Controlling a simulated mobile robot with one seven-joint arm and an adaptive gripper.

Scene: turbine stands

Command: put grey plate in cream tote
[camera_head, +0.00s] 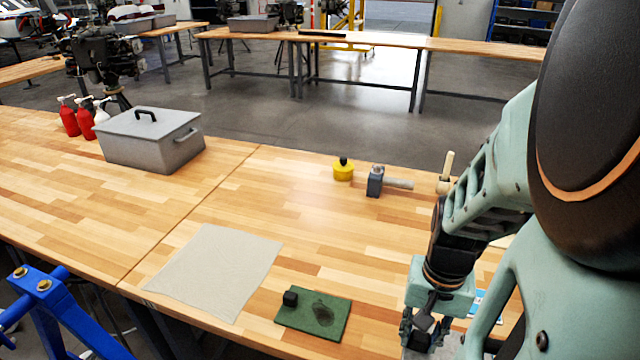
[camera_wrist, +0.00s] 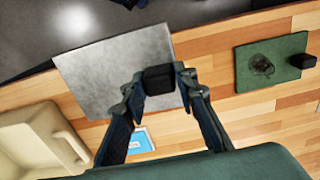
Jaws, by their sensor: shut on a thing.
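The grey plate (camera_wrist: 100,67) is a flat square with a black block-shaped knob (camera_wrist: 160,79) near one edge in the wrist view. My gripper (camera_wrist: 161,82) is shut on this knob, one finger on each side. In the head view my gripper (camera_head: 424,328) is low at the right, near the table's front edge, and mostly hides the plate. I cannot tell whether the plate touches the table. The cream tote (camera_wrist: 28,150) shows partly at the lower left of the wrist view, beside the plate and apart from it. My arm hides most of that area in the head view.
A green plate (camera_head: 332,317) with a black knob lies left of my gripper. A beige cloth (camera_head: 215,268) lies farther left. A blue card (camera_wrist: 141,143) lies near the tote. A yellow container (camera_head: 343,170), a hammer (camera_head: 376,181) and a grey lidded box (camera_head: 150,142) stand farther back.

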